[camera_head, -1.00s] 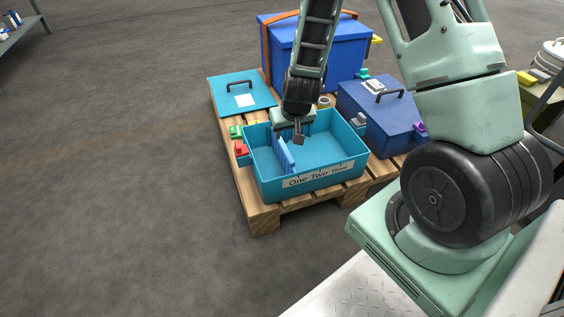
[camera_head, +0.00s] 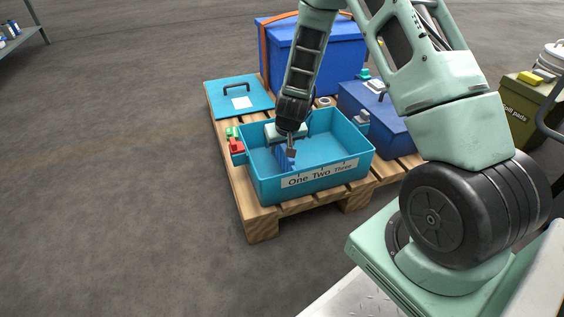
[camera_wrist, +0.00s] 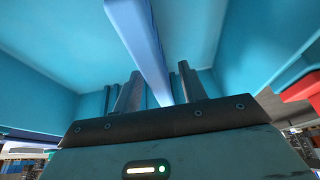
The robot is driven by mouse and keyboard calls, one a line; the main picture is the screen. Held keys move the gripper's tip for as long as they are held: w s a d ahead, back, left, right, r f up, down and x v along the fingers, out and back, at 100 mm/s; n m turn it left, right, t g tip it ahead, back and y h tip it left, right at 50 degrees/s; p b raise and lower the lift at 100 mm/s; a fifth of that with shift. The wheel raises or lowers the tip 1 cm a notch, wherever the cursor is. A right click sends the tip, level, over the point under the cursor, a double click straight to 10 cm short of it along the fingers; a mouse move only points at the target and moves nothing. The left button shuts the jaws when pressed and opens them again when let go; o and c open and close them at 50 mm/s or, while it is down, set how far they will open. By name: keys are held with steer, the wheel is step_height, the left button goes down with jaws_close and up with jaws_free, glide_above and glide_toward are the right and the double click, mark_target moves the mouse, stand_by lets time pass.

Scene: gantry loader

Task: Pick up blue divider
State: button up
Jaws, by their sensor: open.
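The blue divider (camera_head: 283,158) stands upright inside the teal bin (camera_head: 340,171), toward its left side. My gripper (camera_head: 287,153) is low over the bin at the divider, and its fingers partly hide it in the head view. In the wrist view the divider (camera_wrist: 140,45) runs down between the two fingers of my gripper (camera_wrist: 157,88). The fingers are apart, one on each side of the divider. I cannot tell whether either finger touches it.
The bin sits on a wooden pallet (camera_head: 262,223). A teal lid (camera_head: 225,100) lies behind left, a strapped blue box (camera_head: 335,55) behind, and a blue case (camera_head: 352,100) to the right. A red clamp (camera_head: 236,146) is on the bin's left wall.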

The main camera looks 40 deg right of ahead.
steer(key=shift+w+f, duration=0.2)
steer(key=shift+f, duration=0.35)
steer(key=shift+r, duration=0.1)
jaws_close()
steer(key=shift+r, duration=0.15)
